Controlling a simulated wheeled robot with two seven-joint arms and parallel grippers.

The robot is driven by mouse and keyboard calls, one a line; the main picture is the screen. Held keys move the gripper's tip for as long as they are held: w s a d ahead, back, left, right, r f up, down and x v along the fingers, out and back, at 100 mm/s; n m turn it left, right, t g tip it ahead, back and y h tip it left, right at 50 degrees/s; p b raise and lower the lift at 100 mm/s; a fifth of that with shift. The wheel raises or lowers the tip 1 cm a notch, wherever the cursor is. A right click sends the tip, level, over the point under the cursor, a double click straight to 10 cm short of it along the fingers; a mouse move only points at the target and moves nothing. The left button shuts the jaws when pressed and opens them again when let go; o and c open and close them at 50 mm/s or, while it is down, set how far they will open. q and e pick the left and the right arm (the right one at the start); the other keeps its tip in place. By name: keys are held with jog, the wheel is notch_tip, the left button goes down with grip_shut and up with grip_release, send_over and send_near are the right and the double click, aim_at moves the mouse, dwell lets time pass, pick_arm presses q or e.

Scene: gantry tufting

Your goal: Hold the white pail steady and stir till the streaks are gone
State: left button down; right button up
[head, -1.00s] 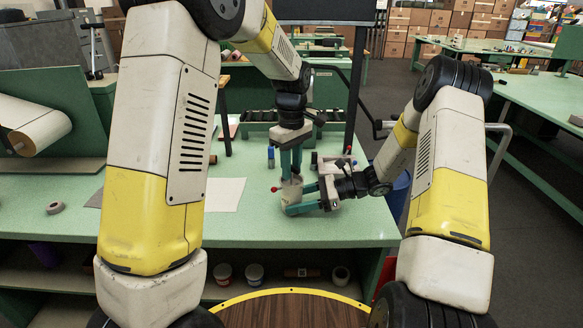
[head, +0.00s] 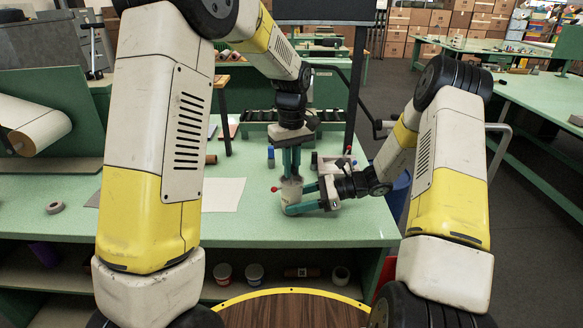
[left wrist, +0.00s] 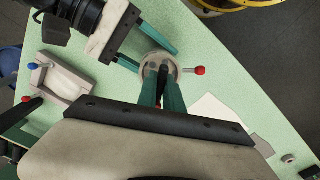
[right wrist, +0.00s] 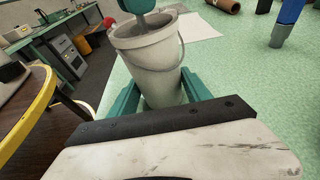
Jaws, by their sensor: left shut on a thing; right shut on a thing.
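The white pail (head: 291,193) stands upright on the green bench, its wire handle visible in the right wrist view (right wrist: 150,62). My right gripper (head: 299,198) is shut on the pail, with a teal finger along each side low on its wall. My left gripper (head: 291,172) points straight down over the pail, its fingertips at the mouth. It is shut on a thin dark stirrer (left wrist: 163,84), which shows between the fingers in the left wrist view.
A red knob (left wrist: 200,70) on a short rod sticks out beside the pail. A grey fixture (left wrist: 65,82) with a blue knob stands near my right gripper. The front bench edge is close.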

pick_arm(q)
jog(key=m, duration=0.4)
jog(key=shift+m, duration=0.3)
jog(key=m, duration=0.3)
jog(key=shift+m, duration=0.3)
jog(key=m, duration=0.4)
jog(key=shift+m, duration=2.2)
jog(key=c, duration=1.5)
grip_release()
notch_tip(320, 180, up, 12)
